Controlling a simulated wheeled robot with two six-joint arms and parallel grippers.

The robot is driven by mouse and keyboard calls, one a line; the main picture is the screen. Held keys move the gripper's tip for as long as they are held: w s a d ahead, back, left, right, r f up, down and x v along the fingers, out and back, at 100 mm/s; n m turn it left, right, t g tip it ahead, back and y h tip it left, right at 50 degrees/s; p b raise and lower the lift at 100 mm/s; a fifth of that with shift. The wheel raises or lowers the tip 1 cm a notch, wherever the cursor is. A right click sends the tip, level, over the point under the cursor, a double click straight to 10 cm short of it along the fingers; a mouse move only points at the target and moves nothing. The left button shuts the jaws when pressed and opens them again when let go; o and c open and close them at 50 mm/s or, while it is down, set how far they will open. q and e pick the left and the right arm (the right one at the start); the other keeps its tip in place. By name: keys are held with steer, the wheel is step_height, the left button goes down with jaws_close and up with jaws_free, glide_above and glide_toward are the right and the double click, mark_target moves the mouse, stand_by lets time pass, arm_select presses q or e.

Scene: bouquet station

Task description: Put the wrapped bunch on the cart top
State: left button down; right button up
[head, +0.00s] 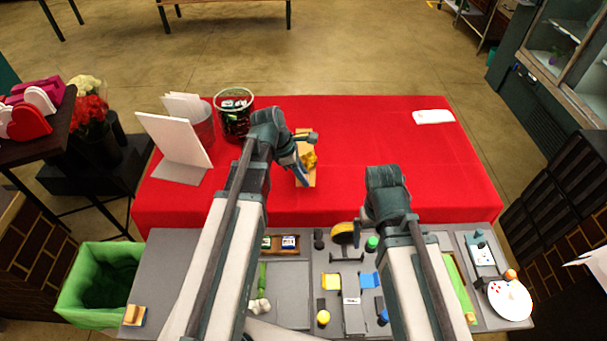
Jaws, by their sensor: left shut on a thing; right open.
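The wrapped bunch (312,178) is a tan paper wrap with yellow-orange blooms, over the red-covered table (415,160). My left gripper (306,158) is shut on it, with its fingers across the bunch. The gripper and wrist hide part of the wrap, and I cannot tell whether it touches the cloth. My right gripper (362,222) is open and empty over the far edge of the grey workbench, mostly hidden below its wrist. I cannot tell for certain which surface is the cart top; a dark stand (55,125) at the left edge holds heart-shaped boxes.
A white item (433,117) lies far right. The grey bench (165,265) holds several small tools and a white plate (510,300). A green-lined bin (85,290) stands left. The red table's right half is mostly clear.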

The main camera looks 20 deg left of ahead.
arm_select(q)
steer(key=shift+f+b, duration=3.5)
steer(key=shift+f, duration=0.45)
steer(key=shift+c, duration=1)
jaws_free()
steer(key=shift+r, duration=0.1)
steer(key=shift+r+p, duration=3.3)
steer(key=shift+r, duration=0.1)
steer(key=shift+f, duration=0.15)
step_height(320, 180, down, 6)
steer(key=b, duration=0.6)
steer(key=shift+f+b, duration=0.2)
steer(key=shift+b, duration=0.15)
steer(key=shift+r, duration=0.2)
